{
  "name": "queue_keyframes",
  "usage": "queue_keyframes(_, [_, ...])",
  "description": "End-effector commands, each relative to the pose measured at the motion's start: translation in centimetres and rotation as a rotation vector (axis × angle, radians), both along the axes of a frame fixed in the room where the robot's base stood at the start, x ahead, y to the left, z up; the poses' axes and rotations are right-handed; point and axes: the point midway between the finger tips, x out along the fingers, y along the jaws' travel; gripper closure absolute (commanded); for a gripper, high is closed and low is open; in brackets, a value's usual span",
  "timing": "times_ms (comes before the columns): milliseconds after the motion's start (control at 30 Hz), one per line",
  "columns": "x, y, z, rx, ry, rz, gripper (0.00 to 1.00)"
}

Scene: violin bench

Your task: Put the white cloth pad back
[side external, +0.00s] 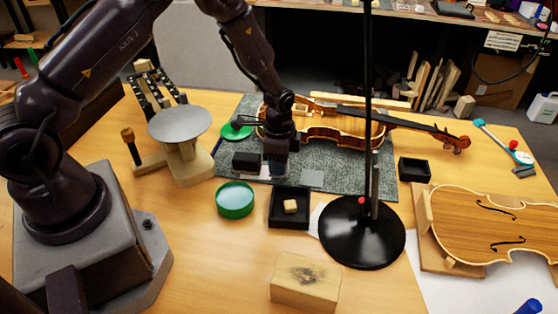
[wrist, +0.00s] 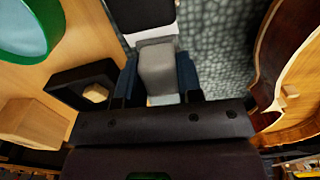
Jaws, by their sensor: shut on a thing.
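My gripper (wrist: 157,82) is shut on the white cloth pad (wrist: 157,70), which looks pale grey and blocky between the two dark fingers in the wrist view. In the side view my gripper (side external: 276,162) is low over the grey mat (side external: 232,185), in front of the violin. The pad is mostly hidden there, and I cannot tell whether it touches the mat. A dark block (side external: 246,162) with a pale strip (wrist: 150,35) beside it lies just past the fingers.
A violin (side external: 335,125) lies behind my gripper. In front are a green-rimmed round dish (side external: 235,200), a black tray (side external: 275,219) holding a tan cube (side external: 290,206), and a lamp stand (side external: 362,240) with a tall pole. A wooden block (side external: 305,285) stands near the front edge.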

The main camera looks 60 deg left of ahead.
Motion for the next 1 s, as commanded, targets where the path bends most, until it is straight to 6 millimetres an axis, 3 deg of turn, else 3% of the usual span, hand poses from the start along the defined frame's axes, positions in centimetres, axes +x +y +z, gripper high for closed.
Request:
queue_keyframes(167, [0.0,0.0,-0.3,0.0,0.001,-0.001,0.89])
queue_keyframes(200, [0.0,0.0,-0.4,0.0,0.001,-0.001,0.64])
queue_keyframes(300, [0.0,0.0,-0.3,0.0,0.001,-0.001,0.41])
queue_keyframes(667, [0.0,0.0,0.3,0.0,-0.001,0.0,0.41])
queue_keyframes(767, [0.1,0.0,1.6,0.0,-0.004,-0.001,0.41])
queue_keyframes(1000, [0.1,0.0,6.8,0.001,-0.005,-0.001,0.41])
